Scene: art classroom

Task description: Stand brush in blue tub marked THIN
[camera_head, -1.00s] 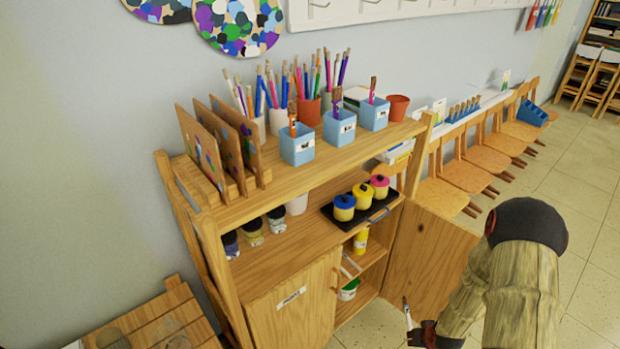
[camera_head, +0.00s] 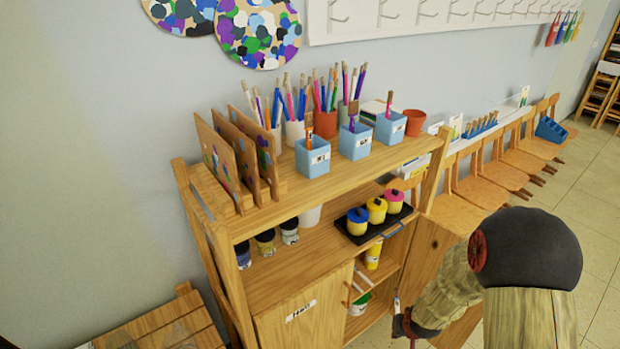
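Three light blue tubs stand in a row on top of the wooden shelf unit: a left one (camera_head: 313,165), a middle one (camera_head: 355,150) and a right one (camera_head: 390,132). Each has a white label, too small to read for certain, and a brush standing in it. My gripper (camera_head: 401,322) is low at the front right of the unit, well below the tubs. A thin, pale-handled brush (camera_head: 397,304) sticks up from it, held roughly upright. The fingers are small and partly hidden by my arm.
White and terracotta pots of brushes and pencils stand behind the tubs, with an empty terracotta pot (camera_head: 414,122) at right. Upright boards (camera_head: 240,160) stand at left. A black tray (camera_head: 362,235) of lidded jars is on the shelf below. The open cabinet door (camera_head: 424,252) is beside my arm.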

